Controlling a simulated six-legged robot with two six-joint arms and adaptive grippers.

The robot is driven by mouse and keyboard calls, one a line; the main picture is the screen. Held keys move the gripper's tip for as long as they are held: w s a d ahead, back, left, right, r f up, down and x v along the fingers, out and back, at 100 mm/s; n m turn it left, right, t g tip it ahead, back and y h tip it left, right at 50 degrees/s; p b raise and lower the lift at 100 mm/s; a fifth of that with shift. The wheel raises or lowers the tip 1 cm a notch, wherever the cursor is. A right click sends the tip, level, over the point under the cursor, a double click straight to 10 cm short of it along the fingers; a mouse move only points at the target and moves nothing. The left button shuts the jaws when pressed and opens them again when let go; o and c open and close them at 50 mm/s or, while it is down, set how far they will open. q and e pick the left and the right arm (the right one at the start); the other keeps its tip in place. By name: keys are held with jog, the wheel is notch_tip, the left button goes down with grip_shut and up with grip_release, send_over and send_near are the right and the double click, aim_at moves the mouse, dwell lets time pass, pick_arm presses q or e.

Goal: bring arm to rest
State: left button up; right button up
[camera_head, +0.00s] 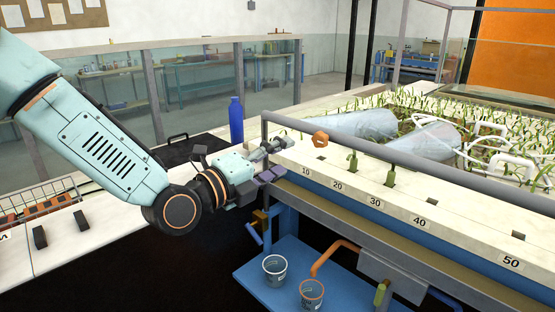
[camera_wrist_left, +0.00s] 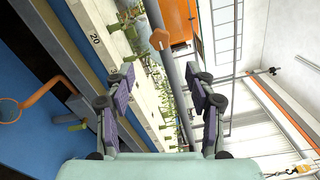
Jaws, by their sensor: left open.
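My left arm comes in from the left in the head view, and its gripper (camera_head: 270,160) is beside the near left corner of the flume's white edge (camera_head: 330,181). In the left wrist view the gripper (camera_wrist_left: 158,95) shows its two purple-padded fingers spread wide apart. Nothing is between the pads; the flume edge and grey rail lie beyond them. My right gripper is in neither view.
A grey rail (camera_head: 400,160) with an orange hex knob (camera_head: 320,139) runs along the flume. A blue bottle (camera_head: 236,120) stands behind the arm. Two cups, one grey-rimmed (camera_head: 274,270) and one orange-rimmed (camera_head: 311,294), stand on a blue shelf (camera_head: 262,298) below.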

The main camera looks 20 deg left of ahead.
pick_arm(q)
jog(key=shift+s, duration=0.1)
jog(key=s+f+n+g+y+b, duration=0.2)
jog(key=s+f+n+g, duration=0.2)
jog(key=f+n, duration=0.8)
jog(key=s+f+n+g+y+b, duration=0.15)
jog(key=s+f+n+g, duration=0.3)
jog(key=f+n, duration=0.75)
jog(key=s+f+n+g+y+b, duration=0.1)
jog(key=s+f+g+b, duration=0.3)
jog(key=s+f, duration=2)
jog(key=s+g+y, duration=0.1)
jog(key=s+g, duration=0.1)
jog(key=g, duration=0.2)
jog(key=shift+s+d+n+y, duration=0.3)
jog(key=shift+s+d+y, duration=0.05)
jog(key=shift+s, duration=0.05)
